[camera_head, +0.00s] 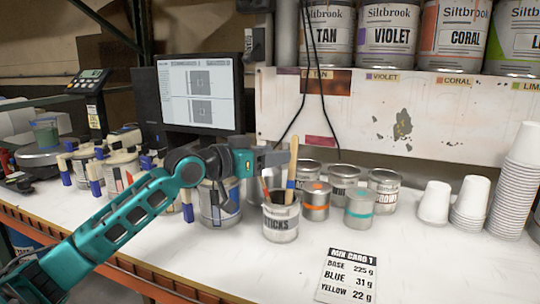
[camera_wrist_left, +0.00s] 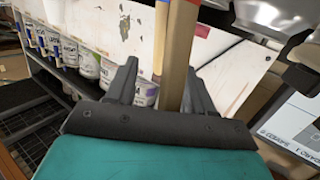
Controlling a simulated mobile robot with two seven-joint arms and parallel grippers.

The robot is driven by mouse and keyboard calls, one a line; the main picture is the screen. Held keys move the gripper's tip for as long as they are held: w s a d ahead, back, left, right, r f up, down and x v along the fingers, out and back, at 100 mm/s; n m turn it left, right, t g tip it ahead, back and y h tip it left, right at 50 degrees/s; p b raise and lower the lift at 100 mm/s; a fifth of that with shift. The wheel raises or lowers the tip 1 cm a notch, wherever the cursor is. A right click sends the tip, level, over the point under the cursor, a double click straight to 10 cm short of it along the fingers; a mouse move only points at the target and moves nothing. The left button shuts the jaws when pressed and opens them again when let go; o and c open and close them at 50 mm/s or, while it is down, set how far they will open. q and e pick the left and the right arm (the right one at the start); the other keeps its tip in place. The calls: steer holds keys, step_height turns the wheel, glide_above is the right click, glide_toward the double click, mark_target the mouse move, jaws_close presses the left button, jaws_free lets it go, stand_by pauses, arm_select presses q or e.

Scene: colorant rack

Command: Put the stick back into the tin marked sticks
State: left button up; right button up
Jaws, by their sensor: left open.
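The tin marked sticks (camera_head: 281,224) stands on the white bench, its label partly readable. A wooden stick (camera_head: 293,160) with a blue band stands nearly upright, its lower end inside the tin's mouth; I cannot see whether it touches the bottom. Other dark and reddish sticks also show in the tin. My left gripper (camera_head: 279,158) is at the stick's upper part, above the tin. In the left wrist view the stick (camera_wrist_left: 178,50) rises between the two spread fingers of the left gripper (camera_wrist_left: 160,88). My right gripper is not in view.
Small cans, one with an orange band (camera_head: 316,203) and one with a teal band (camera_head: 359,209), stand right of the tin. A larger blue-labelled can (camera_head: 219,208) is on its left. Paper cups (camera_head: 434,204) stand further right. The mix card (camera_head: 348,276) lies in front.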

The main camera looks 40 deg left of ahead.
arm_select(q)
steer(key=shift+s+a, duration=0.15)
steer(key=shift+s, duration=0.25)
steer(key=b+v, duration=0.2)
steer(key=v, duration=1)
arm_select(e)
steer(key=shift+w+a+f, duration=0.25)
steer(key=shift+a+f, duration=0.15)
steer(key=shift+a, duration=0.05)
